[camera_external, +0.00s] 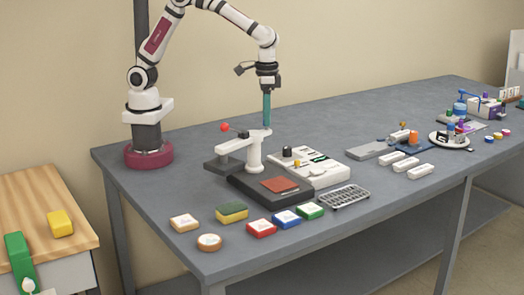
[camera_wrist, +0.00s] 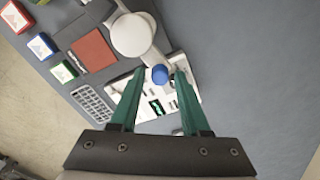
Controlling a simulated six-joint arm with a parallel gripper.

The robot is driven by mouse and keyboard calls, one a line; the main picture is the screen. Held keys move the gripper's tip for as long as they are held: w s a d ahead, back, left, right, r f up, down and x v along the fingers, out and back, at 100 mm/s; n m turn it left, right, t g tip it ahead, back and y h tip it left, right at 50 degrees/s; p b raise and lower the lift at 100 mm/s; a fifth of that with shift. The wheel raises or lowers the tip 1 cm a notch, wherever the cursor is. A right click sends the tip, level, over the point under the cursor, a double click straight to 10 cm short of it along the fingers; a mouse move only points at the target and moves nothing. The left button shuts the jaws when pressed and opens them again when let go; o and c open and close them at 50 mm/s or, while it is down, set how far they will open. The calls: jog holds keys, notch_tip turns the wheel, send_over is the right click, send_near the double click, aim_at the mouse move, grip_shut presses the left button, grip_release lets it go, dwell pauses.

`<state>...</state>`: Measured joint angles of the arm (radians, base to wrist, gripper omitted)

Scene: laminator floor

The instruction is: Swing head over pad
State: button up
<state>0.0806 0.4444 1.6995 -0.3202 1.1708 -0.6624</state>
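The press has a white swing head (camera_external: 240,145) on a white post (camera_external: 254,157). A red ball knob (camera_external: 225,127) sticks out at its left end. The head points left and is not above the red-brown pad (camera_external: 281,185), which lies uncovered on the black base (camera_external: 245,186). The pad also shows in the wrist view (camera_wrist: 92,49), left of a white round part (camera_wrist: 132,35). My gripper (camera_external: 267,124) points down close to the top of the post; contact cannot be told. In the wrist view its teal fingers (camera_wrist: 159,68) are apart, with a blue knob (camera_wrist: 160,74) seen between them.
A white machine (camera_external: 315,168) stands right of the base. A wire rack (camera_external: 344,197) and red, blue and green blocks (camera_external: 286,219) line the front. A yellow-green sponge (camera_external: 231,212) lies at front left.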

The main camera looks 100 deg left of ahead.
grip_shut()
dwell(1.2)
